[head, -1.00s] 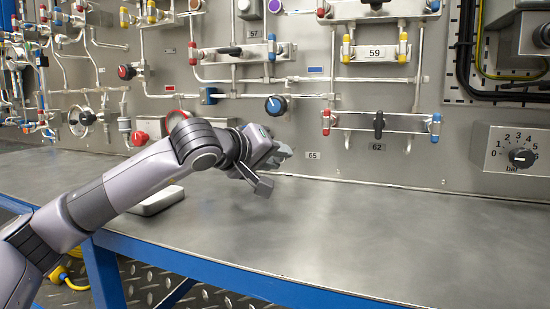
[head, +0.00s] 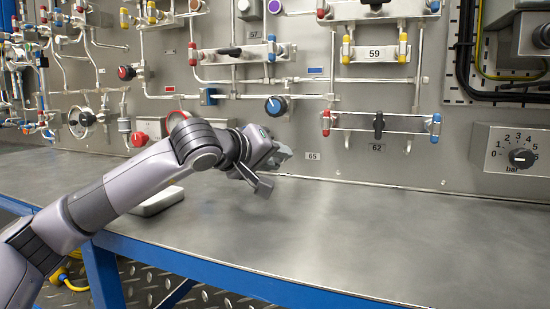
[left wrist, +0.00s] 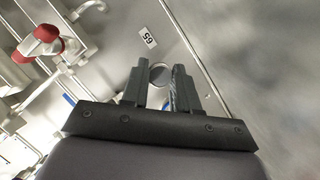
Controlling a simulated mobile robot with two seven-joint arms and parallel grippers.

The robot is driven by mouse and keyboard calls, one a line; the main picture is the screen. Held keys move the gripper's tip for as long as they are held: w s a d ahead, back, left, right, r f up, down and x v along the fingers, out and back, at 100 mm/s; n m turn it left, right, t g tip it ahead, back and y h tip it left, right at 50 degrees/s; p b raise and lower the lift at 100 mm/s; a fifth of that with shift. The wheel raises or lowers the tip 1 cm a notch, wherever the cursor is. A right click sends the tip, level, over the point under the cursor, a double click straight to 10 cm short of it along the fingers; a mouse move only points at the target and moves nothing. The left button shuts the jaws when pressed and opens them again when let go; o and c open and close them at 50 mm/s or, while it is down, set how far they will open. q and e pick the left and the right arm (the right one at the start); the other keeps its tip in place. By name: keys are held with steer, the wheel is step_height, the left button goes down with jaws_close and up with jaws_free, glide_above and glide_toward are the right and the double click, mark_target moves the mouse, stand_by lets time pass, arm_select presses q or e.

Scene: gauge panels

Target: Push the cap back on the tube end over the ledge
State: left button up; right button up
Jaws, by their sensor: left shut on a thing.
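My left gripper (head: 284,153) reaches in from the left, just above the bench at the foot of the panel, left of the label 65 (head: 313,156). In the left wrist view, the fingers of my left gripper (left wrist: 160,75) stand a small gap apart, with a round grey piece (left wrist: 159,73) between their tips. It looks like the cap, held in the fingers. The label 65 also shows in the left wrist view (left wrist: 150,40), close to the fingertips. I cannot make out the tube end; the gripper may hide it. My right gripper is not in view.
The grey bench top (head: 350,230) is clear to the right. A flat light block (head: 156,202) lies behind my left arm. Above, the panel carries pipes, a dark blue knob (head: 276,105) and a valve block over label 62 (head: 377,148).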

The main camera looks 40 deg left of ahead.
arm_select(q)
steer(key=shift+w+a, duration=0.15)
steer(key=shift+w, duration=0.35)
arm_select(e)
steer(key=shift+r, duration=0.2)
arm_select(q)
steer(key=o, duration=1.1)
steer(key=shift+c, duration=0.2)
